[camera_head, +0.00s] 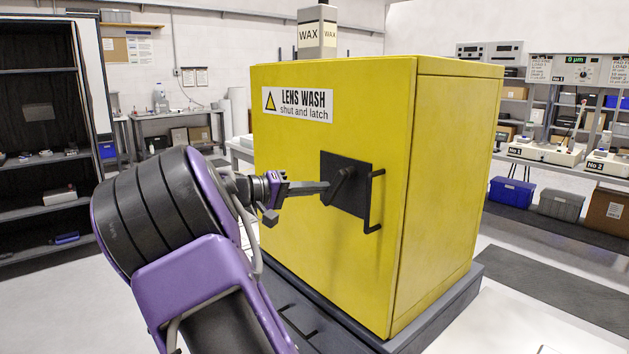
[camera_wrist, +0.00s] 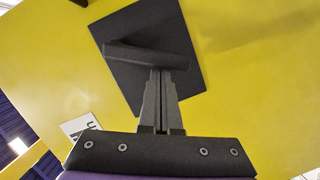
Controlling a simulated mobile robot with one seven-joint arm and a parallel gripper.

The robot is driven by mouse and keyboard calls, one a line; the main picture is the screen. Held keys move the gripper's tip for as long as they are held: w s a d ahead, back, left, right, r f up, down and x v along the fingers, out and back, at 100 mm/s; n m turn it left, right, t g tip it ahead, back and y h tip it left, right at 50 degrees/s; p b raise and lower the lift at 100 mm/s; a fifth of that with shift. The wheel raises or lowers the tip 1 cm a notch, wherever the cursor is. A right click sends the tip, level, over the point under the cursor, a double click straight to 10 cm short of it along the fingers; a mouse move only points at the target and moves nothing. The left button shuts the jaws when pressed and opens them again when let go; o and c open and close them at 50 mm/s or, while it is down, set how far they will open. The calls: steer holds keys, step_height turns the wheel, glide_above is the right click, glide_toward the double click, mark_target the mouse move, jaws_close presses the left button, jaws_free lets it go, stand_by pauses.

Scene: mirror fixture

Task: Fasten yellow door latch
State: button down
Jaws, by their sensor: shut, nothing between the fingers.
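The yellow door (camera_head: 300,230) carries a "LENS WASH shut and latch" label (camera_head: 297,104) and looks flush with its cabinet. A black plate (camera_head: 358,200) is fixed near the door's right edge, and it also shows in the wrist view (camera_wrist: 185,35). A dark latch lever (camera_head: 341,184) sits tilted on the plate; in the wrist view the lever (camera_wrist: 140,54) lies across the plate. My gripper (camera_head: 327,187) is shut and empty, its fingertips at the lever. In the wrist view the fingertips (camera_wrist: 160,74) appear to meet its side; I cannot tell whether they touch.
A black pull handle (camera_head: 374,201) stands out to the right of the plate. The cabinet rests on a dark base (camera_head: 450,305). A dark shelf unit (camera_head: 40,130) is at left, and benches with instruments (camera_head: 545,150) are at back right.

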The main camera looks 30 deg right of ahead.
mark_target(324, 201)
steer(key=shift+s+d+f+n+h+p, duration=0.1)
steer(key=shift+s+f+n+h+p, duration=0.35)
steer(key=shift+n, duration=0.75)
steer(key=shift+s+d+f+n+g+h+p, duration=0.1)
steer(key=shift+s+f+n, duration=0.15)
steer(key=shift+n, duration=0.25)
steer(key=shift+s+a+f+n+g+h+p, duration=0.1)
steer(key=shift+s+f+n, duration=0.1)
steer(key=shift+s+n, duration=0.25)
steer(key=shift+s+d+f+n+g+h+p, duration=0.1)
steer(key=shift+s+f+n, duration=0.1)
steer(key=shift+n, duration=0.35)
